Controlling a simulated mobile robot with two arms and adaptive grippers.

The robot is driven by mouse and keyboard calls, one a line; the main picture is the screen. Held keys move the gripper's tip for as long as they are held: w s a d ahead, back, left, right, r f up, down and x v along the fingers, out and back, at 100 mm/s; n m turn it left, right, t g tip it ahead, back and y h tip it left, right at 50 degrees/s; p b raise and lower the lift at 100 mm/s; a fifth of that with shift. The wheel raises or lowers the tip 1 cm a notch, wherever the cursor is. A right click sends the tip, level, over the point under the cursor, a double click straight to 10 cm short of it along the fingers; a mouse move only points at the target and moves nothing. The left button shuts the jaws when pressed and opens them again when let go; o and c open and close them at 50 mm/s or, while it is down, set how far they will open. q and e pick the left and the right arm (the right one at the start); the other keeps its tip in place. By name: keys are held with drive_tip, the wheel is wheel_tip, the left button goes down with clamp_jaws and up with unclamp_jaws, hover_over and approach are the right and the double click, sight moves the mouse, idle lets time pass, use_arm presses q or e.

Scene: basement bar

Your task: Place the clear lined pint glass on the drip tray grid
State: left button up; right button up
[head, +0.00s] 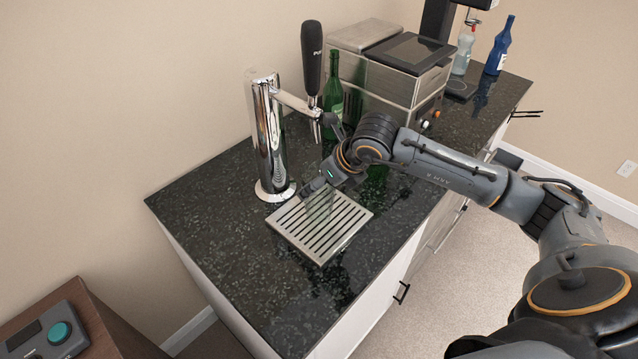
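The clear pint glass (320,208) is faint and see-through, at the drip tray grid (335,241) below the beer tap. It looks upright over the back part of the slats; I cannot tell whether its base touches them. My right gripper (316,188) reaches in from the right and is at the upper part of the glass. One dark finger shows at the glass's left side; the rest is hidden by the hand, so its grip is unclear. My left gripper is out of view.
The chrome tap column (268,140) with its black handle (312,60) stands close behind the tray. A green bottle (333,95) and a steel machine (405,75) stand behind my arm. The dark counter (225,215) is clear left of the tray.

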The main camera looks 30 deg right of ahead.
drive_tip(key=b+v, duration=0.2)
drive_tip(key=v, duration=0.8)
drive_tip(key=shift+s+r, duration=0.25)
drive_tip(key=shift+s, duration=0.05)
